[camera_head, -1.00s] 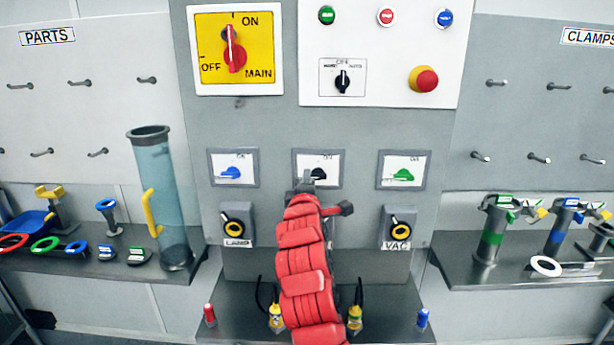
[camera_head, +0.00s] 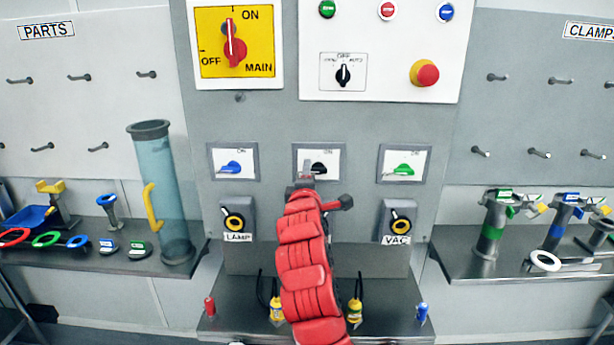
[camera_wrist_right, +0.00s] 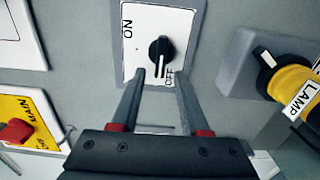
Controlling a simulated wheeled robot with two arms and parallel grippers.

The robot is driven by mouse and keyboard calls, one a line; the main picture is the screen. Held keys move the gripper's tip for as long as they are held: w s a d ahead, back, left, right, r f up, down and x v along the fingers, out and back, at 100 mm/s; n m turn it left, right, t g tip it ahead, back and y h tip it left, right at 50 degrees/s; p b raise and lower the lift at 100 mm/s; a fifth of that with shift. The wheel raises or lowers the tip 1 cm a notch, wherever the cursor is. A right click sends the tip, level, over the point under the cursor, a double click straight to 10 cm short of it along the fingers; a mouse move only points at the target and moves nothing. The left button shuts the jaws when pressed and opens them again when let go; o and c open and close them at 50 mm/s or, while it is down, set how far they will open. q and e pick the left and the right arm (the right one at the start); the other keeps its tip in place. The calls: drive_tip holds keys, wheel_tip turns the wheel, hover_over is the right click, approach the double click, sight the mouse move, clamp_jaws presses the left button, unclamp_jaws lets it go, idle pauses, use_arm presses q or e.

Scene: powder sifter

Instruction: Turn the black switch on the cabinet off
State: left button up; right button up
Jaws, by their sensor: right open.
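The black switch (camera_head: 319,168) sits on the middle white plate of the cabinet, partly hidden by my right gripper (camera_head: 307,172) in the head view. In the right wrist view the black switch (camera_wrist_right: 160,52) is a knob with a white pointer line. The line points down the picture, close to the OFF label; ON is at the upper left of the plate. My right gripper (camera_wrist_right: 160,78) is open, with its two fingertips on either side of the knob's lower end, with gaps visible. It holds nothing. My left gripper is out of view.
A blue switch (camera_head: 231,168) is to the left and a green switch (camera_head: 402,170) to the right. The LAMP knob (camera_head: 235,220) and VAC knob (camera_head: 399,221) are below. The red main switch (camera_head: 233,45) and red push button (camera_head: 425,73) are above.

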drive_tip(key=s+b, duration=0.3)
drive_tip(key=s, duration=1.4)
drive_tip(key=shift+s+b, duration=0.2)
drive_tip(key=shift+b, duration=0.1)
drive_tip(key=shift+w, duration=0.1)
